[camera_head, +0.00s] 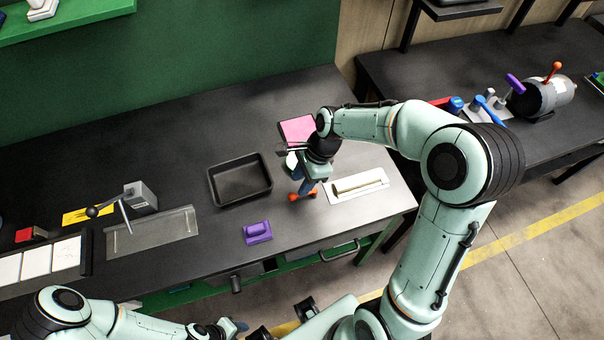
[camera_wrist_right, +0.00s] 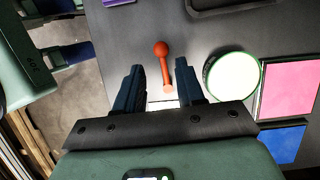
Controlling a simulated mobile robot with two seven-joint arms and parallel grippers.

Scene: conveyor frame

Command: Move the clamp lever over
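An orange-red lever (camera_wrist_right: 163,65) with a round knob stands between my right gripper's fingers in the right wrist view. The orange-red part also shows in the head view (camera_head: 303,192), partly hidden by the gripper. My right gripper (camera_wrist_right: 159,85) is open, with one dark blue finger on each side of the lever; whether either touches it I cannot tell. In the head view this gripper (camera_head: 307,185) points down at the bench. My left gripper (camera_head: 238,326) is low at the bottom edge, away from the lever.
A black tray (camera_head: 240,199) and a purple block (camera_head: 257,232) are left of the right gripper. A white plate with a pale bar (camera_head: 360,187) lies close on its right. A pink panel (camera_head: 298,130) and a round white-topped thing (camera_wrist_right: 231,80) are behind it.

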